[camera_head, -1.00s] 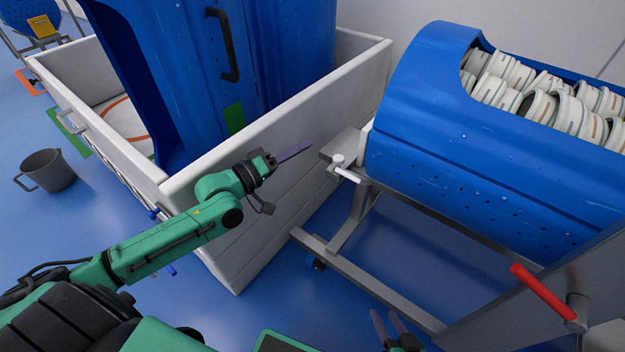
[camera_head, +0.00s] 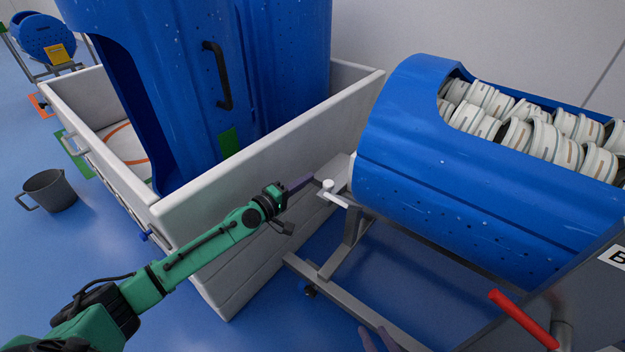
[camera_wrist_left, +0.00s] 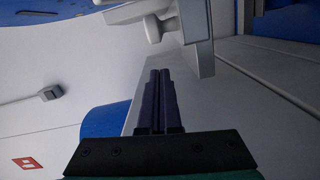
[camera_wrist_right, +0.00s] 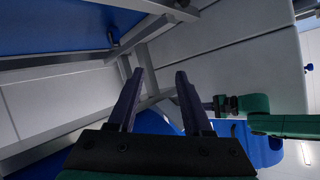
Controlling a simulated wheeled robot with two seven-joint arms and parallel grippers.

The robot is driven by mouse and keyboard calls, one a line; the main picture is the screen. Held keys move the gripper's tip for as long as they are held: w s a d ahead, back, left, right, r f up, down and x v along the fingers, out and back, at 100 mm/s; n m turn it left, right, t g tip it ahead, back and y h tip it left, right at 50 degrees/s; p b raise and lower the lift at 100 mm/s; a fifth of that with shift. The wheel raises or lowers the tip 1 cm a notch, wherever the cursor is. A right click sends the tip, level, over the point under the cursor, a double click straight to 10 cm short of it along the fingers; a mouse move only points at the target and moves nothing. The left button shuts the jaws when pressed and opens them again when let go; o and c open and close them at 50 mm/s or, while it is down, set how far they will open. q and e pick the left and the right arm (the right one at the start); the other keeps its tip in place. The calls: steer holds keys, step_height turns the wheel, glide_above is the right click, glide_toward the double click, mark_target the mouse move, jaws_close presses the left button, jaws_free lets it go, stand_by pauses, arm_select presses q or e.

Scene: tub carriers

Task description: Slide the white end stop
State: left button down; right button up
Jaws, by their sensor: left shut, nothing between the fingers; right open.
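The white end stop (camera_head: 333,190) is a small knob with a short handle on the grey bracket (camera_head: 337,169) at the left end of the carrier frame. It also shows in the left wrist view (camera_wrist_left: 154,28), just beyond the fingers. My left gripper (camera_head: 301,184) is shut and empty, its purple fingers pointing at the bracket close to the left of the end stop. Whether they touch it, I cannot tell. My right gripper (camera_wrist_right: 155,78) is open and empty, low near the carrier's frame; in the head view only its fingertips (camera_head: 375,340) show at the bottom edge.
A blue perforated tub (camera_head: 440,170) full of white rings lies on the carrier. A white-walled bin (camera_head: 270,150) holding an upright blue tub (camera_head: 285,50) stands close behind my left arm. A red handle (camera_head: 522,318) sits at lower right. A grey jug (camera_head: 50,190) stands on the floor.

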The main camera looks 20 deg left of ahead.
mark_target(331, 187)
arm_select(q)
steer(key=shift+s+d, duration=0.2)
steer(key=shift+d, duration=0.4)
steer(key=shift+s+d, duration=0.2)
steer(key=shift+d, duration=0.4)
arm_select(e)
steer(key=shift+d+r+g, duration=0.2)
steer(key=shift+r, duration=0.3)
steer(key=shift+d+r+g, duration=0.15)
steer(key=shift+r+g, duration=0.05)
steer(key=shift+r, duration=0.25)
arm_select(q)
steer(key=shift+p, duration=0.35)
steer(key=d+p, duration=0.1)
steer(key=s+d+p, duration=0.1)
steer(key=d+p, duration=0.1)
steer(key=d, duration=0.1)
steer(key=shift+s, duration=0.25)
arm_select(e)
steer(key=s+d+r+n+g+h, duration=0.1)
steer(key=d+r+g+h, duration=0.2)
steer(key=d, duration=0.3)
steer(key=shift+d+g, duration=0.15)
steer(key=shift+g, duration=0.45)
